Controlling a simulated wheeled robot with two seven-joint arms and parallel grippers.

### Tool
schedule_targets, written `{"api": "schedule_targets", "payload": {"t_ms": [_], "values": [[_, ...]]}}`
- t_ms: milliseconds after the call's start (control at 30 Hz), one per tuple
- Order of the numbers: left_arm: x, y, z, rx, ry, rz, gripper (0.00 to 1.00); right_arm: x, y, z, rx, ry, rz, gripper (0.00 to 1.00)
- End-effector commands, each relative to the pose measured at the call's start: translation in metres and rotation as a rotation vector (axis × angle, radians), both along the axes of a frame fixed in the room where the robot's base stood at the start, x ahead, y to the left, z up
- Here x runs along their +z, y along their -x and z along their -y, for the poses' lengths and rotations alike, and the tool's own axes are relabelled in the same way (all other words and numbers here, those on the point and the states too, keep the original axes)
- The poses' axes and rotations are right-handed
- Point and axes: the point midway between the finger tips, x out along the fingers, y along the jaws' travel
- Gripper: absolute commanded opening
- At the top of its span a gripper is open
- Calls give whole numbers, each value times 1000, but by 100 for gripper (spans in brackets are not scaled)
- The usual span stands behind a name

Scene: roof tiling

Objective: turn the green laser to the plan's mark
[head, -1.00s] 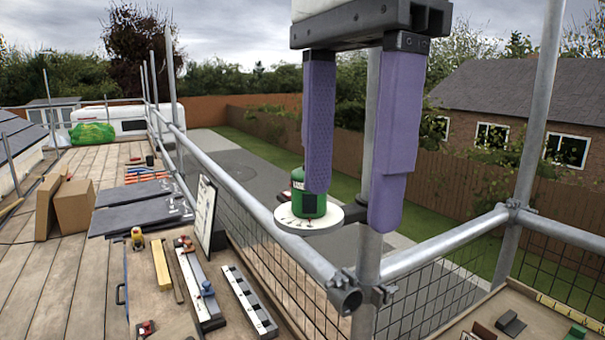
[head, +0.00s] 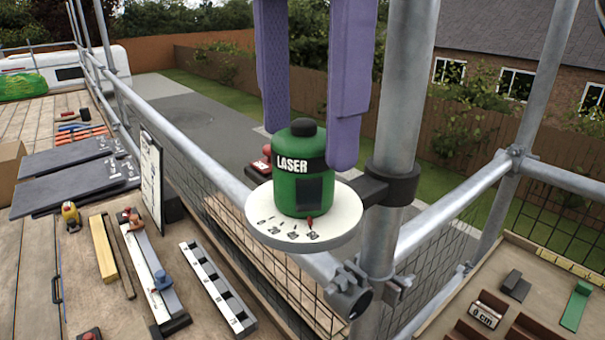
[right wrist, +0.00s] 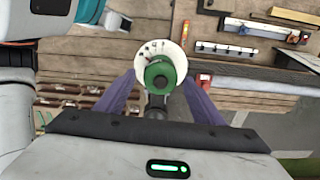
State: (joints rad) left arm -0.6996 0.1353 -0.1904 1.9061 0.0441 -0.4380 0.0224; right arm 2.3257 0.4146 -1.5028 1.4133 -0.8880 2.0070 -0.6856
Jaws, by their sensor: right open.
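The green laser (head: 299,180) stands upright on a round white dial plate (head: 262,228), clamped to a scaffold pole. Its black band reads LASER, and a red pointer at its foot lies near the dial's front marks; their figures are too small to read surely. The laser also shows from above in the right wrist view (right wrist: 160,75). My right gripper (head: 312,140) is open, its purple fingers apart on either side of the laser's upper part. I cannot tell whether either touches it. The plan is probably the sheet on the clipboard (head: 151,180); its writing is unreadable. My left gripper is out of view.
The scaffold pole (head: 402,110) stands close right of the fingers, with rails (head: 450,222) meeting it. A bench at left holds a spirit level (head: 150,270), a marked batten (head: 217,288) and slates (head: 75,165). A tray (head: 530,250) with small blocks sits at lower right.

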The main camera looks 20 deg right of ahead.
Motion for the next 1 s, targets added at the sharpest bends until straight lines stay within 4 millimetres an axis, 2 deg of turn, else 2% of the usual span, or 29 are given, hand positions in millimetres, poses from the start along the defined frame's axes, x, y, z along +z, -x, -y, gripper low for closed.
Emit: {"api": "schedule_targets", "payload": {"t_ms": [33, 100, 233, 400, 633, 667, 900, 1000], "values": [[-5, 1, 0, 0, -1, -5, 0, -12, 0, 1, 0, 3, 0, 62], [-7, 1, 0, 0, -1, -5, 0, -23, 0, 1, 0, 2, 0, 62], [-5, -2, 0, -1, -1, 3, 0, -38, 0, 1, 0, 2, 1, 62], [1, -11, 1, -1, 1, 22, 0, -47, 0, 0, 0, 0, 1, 62], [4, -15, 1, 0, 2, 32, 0, -48, 0, 0, 0, 0, 1, 62], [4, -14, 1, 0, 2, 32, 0, -48, 0, 0, 0, 0, 1, 60], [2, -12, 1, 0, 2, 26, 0, -47, 0, 0, 0, 0, 1, 21], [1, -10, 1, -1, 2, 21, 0, -47, 0, 0, -2, 0, 1, 21]]}}
